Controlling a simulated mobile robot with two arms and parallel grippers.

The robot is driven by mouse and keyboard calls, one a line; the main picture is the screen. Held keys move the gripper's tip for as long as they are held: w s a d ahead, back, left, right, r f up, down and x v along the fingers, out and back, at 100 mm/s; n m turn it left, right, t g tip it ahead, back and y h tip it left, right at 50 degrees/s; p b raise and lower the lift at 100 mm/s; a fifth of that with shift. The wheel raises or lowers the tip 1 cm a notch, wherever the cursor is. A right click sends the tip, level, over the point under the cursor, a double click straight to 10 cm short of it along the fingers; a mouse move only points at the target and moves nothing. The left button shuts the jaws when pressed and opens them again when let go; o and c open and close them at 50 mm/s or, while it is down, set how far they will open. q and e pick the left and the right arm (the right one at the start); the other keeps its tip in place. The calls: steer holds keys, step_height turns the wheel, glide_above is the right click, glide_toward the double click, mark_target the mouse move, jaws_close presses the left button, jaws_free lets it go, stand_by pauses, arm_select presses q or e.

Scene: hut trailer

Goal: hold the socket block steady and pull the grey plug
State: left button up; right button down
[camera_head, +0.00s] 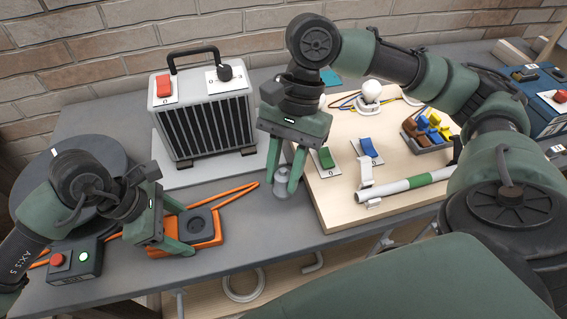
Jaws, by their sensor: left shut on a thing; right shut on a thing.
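The orange socket block (209,242) lies on the grey bench at the centre left, its dark round socket face (196,224) up and empty. My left gripper (181,230) is shut on the block's left side. The grey plug (283,193) is out of the socket, to the right of the block and clear of it. My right gripper (281,184) points down and is shut on the plug, with a finger on each side. Whether the plug touches the bench or hangs just above it I cannot tell.
An orange cable (232,194) runs behind the block. A heater (203,108) stands behind. A wooden board (335,204) with switches, a bulb and a white-green tube (408,187) lies right of the plug. A button box (75,262) sits at the left.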

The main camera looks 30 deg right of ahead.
mark_target(280, 181)
steer(key=shift+r, duration=1.9)
arm_select(q)
steer(key=o, duration=1.8)
steer(key=v, duration=1.2)
steer(key=shift+d+r, duration=0.1)
